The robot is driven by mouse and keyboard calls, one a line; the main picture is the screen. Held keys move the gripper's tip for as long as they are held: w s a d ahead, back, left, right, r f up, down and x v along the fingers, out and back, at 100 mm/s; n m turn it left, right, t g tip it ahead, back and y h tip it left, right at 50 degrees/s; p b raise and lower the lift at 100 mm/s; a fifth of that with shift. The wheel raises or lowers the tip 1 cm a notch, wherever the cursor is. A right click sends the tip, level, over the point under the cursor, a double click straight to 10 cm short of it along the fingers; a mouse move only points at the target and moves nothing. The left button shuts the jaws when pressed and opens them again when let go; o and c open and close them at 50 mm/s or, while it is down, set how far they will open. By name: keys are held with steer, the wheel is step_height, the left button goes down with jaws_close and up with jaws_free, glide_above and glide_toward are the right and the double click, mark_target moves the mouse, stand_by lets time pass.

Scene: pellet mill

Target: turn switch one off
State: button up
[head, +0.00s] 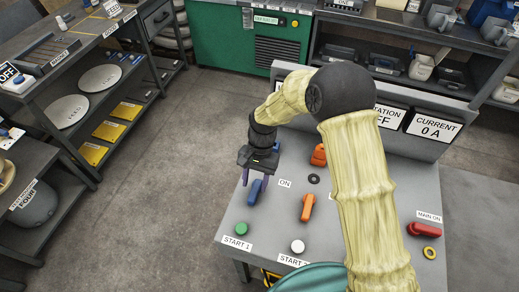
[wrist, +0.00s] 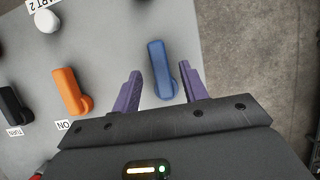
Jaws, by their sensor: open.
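A blue rotary switch (head: 255,191) sits on the grey control panel (head: 268,217), above the green START 1 button (head: 241,229). I cannot read a number for this switch. In the wrist view, the blue switch handle (wrist: 160,70) stands between the two purple fingers of my gripper (wrist: 161,90). My gripper is open, with a finger on either side of the handle and a visible gap to each. In the head view, my gripper (head: 256,180) hangs over the switch, and its body hides part of it. An ON label (head: 285,184) is just right of it.
An orange switch (head: 307,207) stands to the right, with a white button (head: 298,246) below it. Another orange-red switch (head: 318,155) lies further back. A red main switch (head: 424,229) is at the far right. Open floor lies left of the panel.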

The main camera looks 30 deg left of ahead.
steer(key=b+v, duration=0.2)
steer(key=v, duration=1.1)
steer(key=shift+w+r, duration=0.15)
steer(key=shift+r, duration=0.25)
steer(key=w+d+r+m+t+y, duration=0.1)
steer(key=w+d+t, duration=0.1)
steer(key=d, duration=0.8)
steer(key=w+d+t, duration=0.2)
steer(key=d, duration=0.8)
steer(key=s+d+t, duration=0.1)
steer(key=s+d, duration=0.3)
steer(key=d, duration=0.5)
steer(key=s+d+t, duration=0.2)
steer(key=s+d, duration=0.2)
steer(key=d, duration=0.5)
steer(key=shift+f+m, duration=0.25)
steer(key=shift+m, duration=0.15)
steer(key=shift+d, duration=0.15)
